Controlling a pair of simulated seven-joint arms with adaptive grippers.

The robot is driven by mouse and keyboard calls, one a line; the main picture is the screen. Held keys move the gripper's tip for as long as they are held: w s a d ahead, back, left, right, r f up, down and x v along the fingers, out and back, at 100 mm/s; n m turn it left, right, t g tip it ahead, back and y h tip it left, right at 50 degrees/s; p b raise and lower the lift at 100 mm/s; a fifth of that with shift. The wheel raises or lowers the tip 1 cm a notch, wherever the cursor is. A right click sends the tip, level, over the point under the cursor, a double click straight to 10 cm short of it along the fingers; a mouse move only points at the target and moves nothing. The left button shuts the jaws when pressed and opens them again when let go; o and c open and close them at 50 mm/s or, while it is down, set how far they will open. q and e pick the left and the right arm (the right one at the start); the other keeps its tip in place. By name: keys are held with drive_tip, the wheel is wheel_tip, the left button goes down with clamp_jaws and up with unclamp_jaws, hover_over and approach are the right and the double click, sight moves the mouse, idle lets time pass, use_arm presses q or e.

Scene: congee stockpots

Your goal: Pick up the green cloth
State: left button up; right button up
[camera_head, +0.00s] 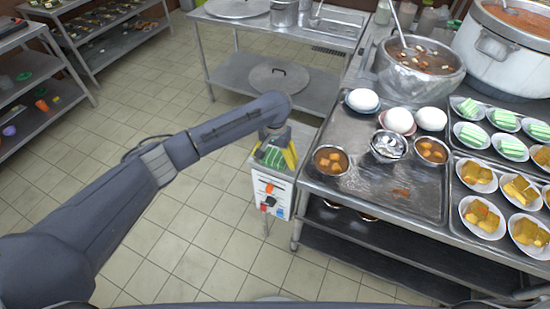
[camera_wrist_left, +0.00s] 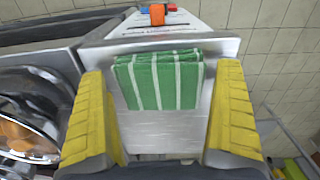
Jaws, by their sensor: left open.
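The green cloth (camera_wrist_left: 158,80) has white stripes and lies folded on a metal surface between my left gripper's yellow fingers in the left wrist view. In the head view the green cloth (camera_head: 273,157) shows partly under the gripper, on top of a white box with knobs (camera_head: 271,191). My left gripper (camera_head: 275,155) is open, with a finger on each side of the cloth and gaps between them. In the left wrist view the gripper (camera_wrist_left: 160,115) holds nothing. My right gripper is not in view.
A metal table (camera_head: 378,225) stands right of the box, with bowls, white round items and a large pot (camera_head: 418,65). In the left wrist view a metal bowl (camera_wrist_left: 28,125) is close on the left. Tiled floor (camera_head: 200,235) lies open in front.

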sight(275, 156)
use_arm(q)
drive_tip(key=c, duration=1)
drive_tip(key=shift+c, duration=0.2)
drive_tip(key=shift+r, duration=0.1)
wheel_tip(275, 156, up, 20)
idle(0.4)
drive_tip(key=o, duration=0.6)
drive_tip(key=shift+c, duration=0.2)
drive_tip(key=c, duration=0.5)
